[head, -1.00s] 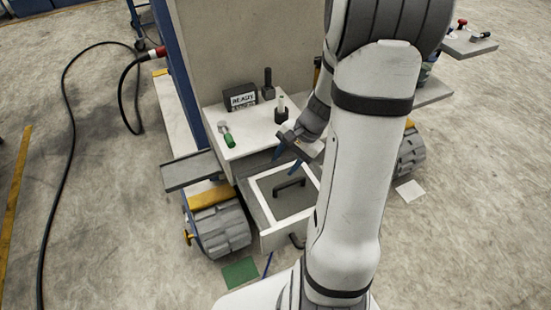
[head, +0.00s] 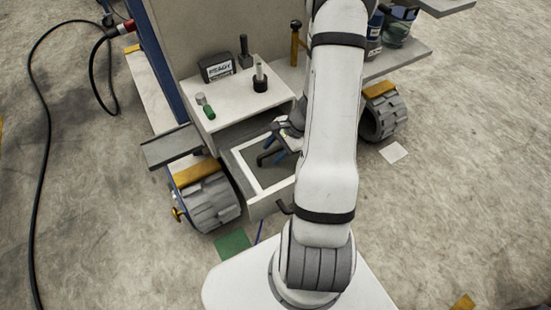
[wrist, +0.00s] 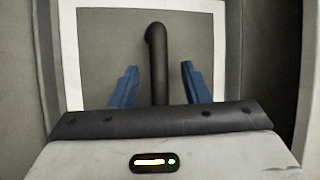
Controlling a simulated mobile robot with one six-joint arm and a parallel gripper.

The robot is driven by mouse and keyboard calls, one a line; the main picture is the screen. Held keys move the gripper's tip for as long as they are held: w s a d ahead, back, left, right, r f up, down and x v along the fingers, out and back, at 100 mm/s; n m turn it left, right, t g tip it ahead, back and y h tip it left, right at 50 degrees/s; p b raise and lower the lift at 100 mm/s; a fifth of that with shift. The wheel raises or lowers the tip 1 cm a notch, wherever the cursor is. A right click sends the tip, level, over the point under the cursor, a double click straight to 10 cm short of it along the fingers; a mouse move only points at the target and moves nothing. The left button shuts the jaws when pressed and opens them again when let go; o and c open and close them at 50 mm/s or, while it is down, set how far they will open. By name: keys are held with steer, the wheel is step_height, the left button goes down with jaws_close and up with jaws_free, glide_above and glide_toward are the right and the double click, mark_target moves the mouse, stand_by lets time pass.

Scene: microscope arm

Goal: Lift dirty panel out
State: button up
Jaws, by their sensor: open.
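The dirty panel, a grey plate with a white frame and a raised black handle, lies in the open drawer (head: 262,205) in the head view. The panel (wrist: 100,45) fills much of the wrist view, and its handle (wrist: 158,40) runs down the middle. My gripper (wrist: 158,70) has blue fingers, open, one on each side of the handle with a gap to both. In the head view my gripper (head: 276,153) is low over the panel, and my arm hides the panel's right part. The handle's near end is hidden by my gripper body in the wrist view.
Above the drawer, a white top (head: 240,104) holds a green-ended vial (head: 205,106), a labelled black box (head: 216,69) and small dark stands. A grey shelf (head: 172,147) juts out left above a ribbed grey wheel (head: 212,203). Drawer walls stand close around the panel.

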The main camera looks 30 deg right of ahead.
steer(key=shift+a+f, duration=0.15)
steer(key=shift+f, duration=0.1)
steer(key=shift+c, duration=0.4)
jaws_close()
